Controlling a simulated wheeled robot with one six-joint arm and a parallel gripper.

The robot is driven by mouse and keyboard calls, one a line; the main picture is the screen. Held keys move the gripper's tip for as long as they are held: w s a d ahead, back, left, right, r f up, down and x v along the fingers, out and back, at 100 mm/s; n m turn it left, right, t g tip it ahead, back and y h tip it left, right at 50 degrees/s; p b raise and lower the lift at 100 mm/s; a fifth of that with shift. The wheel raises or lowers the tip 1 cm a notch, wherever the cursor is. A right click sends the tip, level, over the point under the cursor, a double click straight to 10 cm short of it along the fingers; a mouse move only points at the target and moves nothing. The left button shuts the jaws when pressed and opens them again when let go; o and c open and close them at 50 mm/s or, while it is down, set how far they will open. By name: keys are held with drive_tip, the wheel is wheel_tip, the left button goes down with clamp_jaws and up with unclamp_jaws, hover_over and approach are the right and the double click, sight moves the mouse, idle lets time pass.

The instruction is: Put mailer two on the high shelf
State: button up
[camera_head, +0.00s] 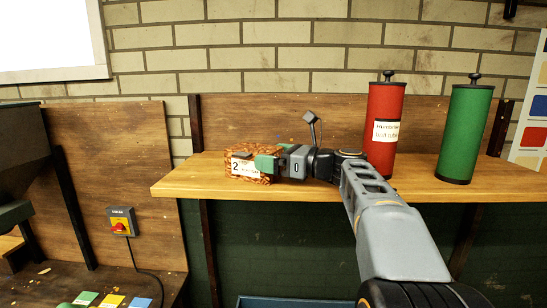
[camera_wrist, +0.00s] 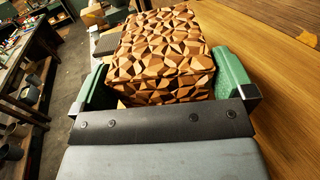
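Mailer two (camera_head: 243,168) is a brown, faceted box with a white label marked 2. It is at the left part of the wooden shelf (camera_head: 330,187), close to the front edge; I cannot tell whether it rests on the board or hangs just above it. My gripper (camera_head: 265,163) reaches it from the right, low over the shelf. In the wrist view mailer two (camera_wrist: 163,58) lies between the two green fingers of my gripper (camera_wrist: 160,80), which look closed against its sides. Its underside is hidden.
A red canister (camera_head: 385,105) and a green canister (camera_head: 466,130) stand on the shelf to the right, behind my arm. A grey box with a red switch (camera_head: 120,222) is on the lower left panel. In the wrist view, bare shelf (camera_wrist: 270,75) lies right and open floor (camera_wrist: 65,100) left.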

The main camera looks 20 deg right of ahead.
drive_tip(key=shift+r, duration=0.1)
drive_tip(key=shift+s+d+r, duration=0.1)
drive_tip(key=b+v, duration=0.3)
drive_tip(key=v, duration=0.9)
